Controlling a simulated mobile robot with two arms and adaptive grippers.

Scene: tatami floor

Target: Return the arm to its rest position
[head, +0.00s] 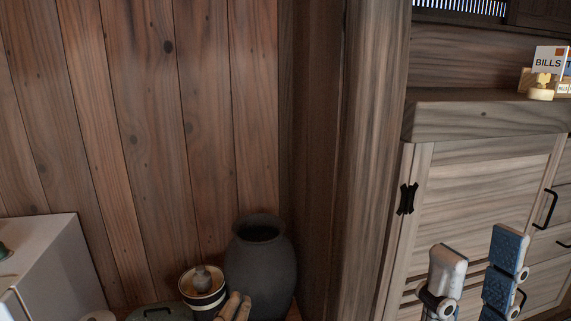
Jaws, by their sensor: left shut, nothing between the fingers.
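A dark jar (262,275) stands by the plank wall (150,130), with a dark banded container (203,290) beside it. A white box-like unit (55,260) is at lower left. A BILLS card (546,60) stands on the cabinet ledge. A wooden post (370,150) separates wall and cabinet.

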